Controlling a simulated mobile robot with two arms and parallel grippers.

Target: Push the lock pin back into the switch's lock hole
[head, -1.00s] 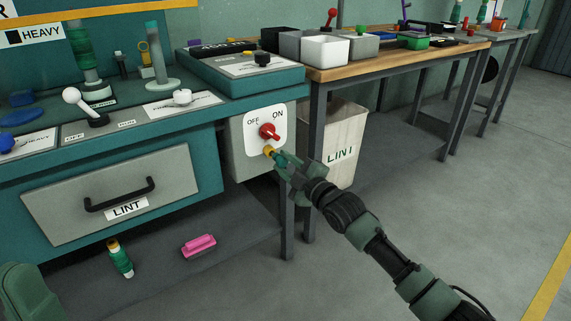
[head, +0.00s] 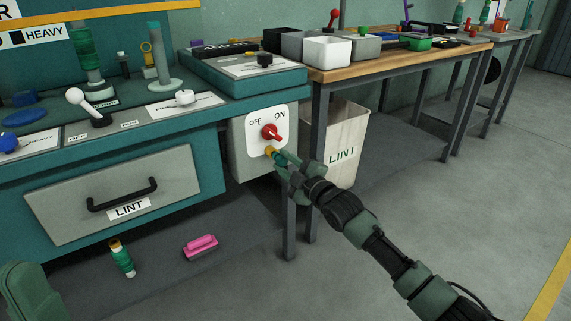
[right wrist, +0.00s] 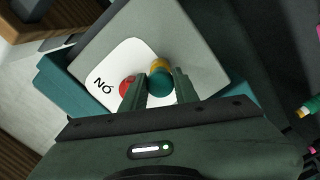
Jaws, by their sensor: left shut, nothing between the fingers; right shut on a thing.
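The grey switch box (head: 240,158) hangs under the bench's right end. Its white plate (head: 255,136) reads OFF and ON around a red switch knob (head: 270,132), also in the right wrist view (right wrist: 127,86). Below the knob is a yellow part (head: 269,151) at the lock hole; the hole itself is hidden. My right gripper (head: 283,160) is shut on the lock pin, whose teal ball head (right wrist: 160,83) sits between the fingers in the right wrist view, in front of the yellow part (right wrist: 159,65). How deep the pin sits cannot be told. My left gripper is not in view.
A LINT drawer (head: 75,200) is left of the box. A LINT bin (head: 345,135) stands close behind my right arm, beside the bench legs. Floor at right is clear.

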